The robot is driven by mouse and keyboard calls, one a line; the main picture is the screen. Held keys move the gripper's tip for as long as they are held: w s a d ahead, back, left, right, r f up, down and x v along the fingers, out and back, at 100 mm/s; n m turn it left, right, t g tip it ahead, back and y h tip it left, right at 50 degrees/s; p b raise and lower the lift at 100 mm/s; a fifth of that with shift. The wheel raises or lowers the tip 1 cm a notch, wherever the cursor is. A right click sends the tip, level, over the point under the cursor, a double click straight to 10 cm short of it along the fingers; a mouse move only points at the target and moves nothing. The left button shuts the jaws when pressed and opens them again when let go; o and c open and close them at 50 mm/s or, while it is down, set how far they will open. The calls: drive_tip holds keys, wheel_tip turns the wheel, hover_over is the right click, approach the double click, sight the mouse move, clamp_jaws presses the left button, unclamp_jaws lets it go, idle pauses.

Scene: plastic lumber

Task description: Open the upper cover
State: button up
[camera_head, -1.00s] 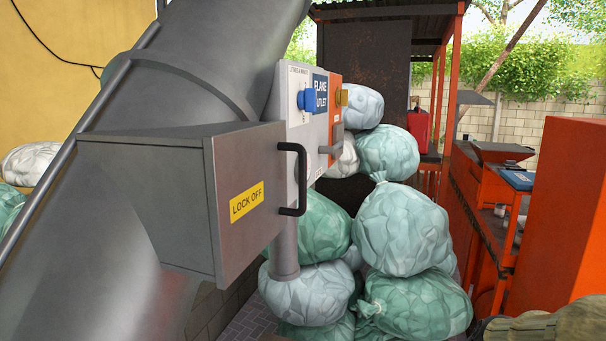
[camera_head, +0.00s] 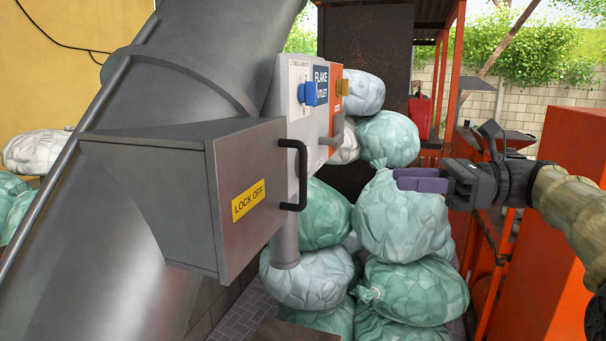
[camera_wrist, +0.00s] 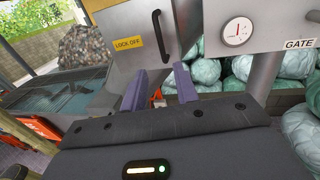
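A grey box-shaped cover (camera_head: 240,215) with a yellow LOCK OFF label juts from the large grey pipe. It has a black bar handle (camera_head: 295,175) on its right edge and looks shut. The cover front (camera_wrist: 118,22) and its upright handle (camera_wrist: 161,36) also show in the wrist view, ahead of my fingers. My gripper (camera_head: 420,180) has purple fingers and is right of the handle, apart from it, in front of the bags in the head view. In the wrist view my gripper (camera_wrist: 160,84) has its fingers spread with nothing between them.
A control panel (camera_head: 308,95) with a blue FLAKE OUTLET sign and knobs stands behind the handle. Stacked bags (camera_head: 402,215) fill the middle. An orange machine (camera_head: 560,240) stands at the right. A round gauge (camera_wrist: 237,31) shows in the wrist view.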

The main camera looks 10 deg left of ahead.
sight(303, 200)
drive_tip(key=a+p, duration=0.1)
drive_tip(key=a, duration=0.4)
drive_tip(key=s+a+p, duration=0.1)
drive_tip(key=a+p, duration=0.1)
drive_tip(key=a, duration=0.4)
drive_tip(key=s+a+p, duration=0.1)
drive_tip(key=a+p, duration=0.1)
drive_tip(key=a, duration=0.4)
drive_tip(key=shift+a, duration=0.2)
clamp_jaws()
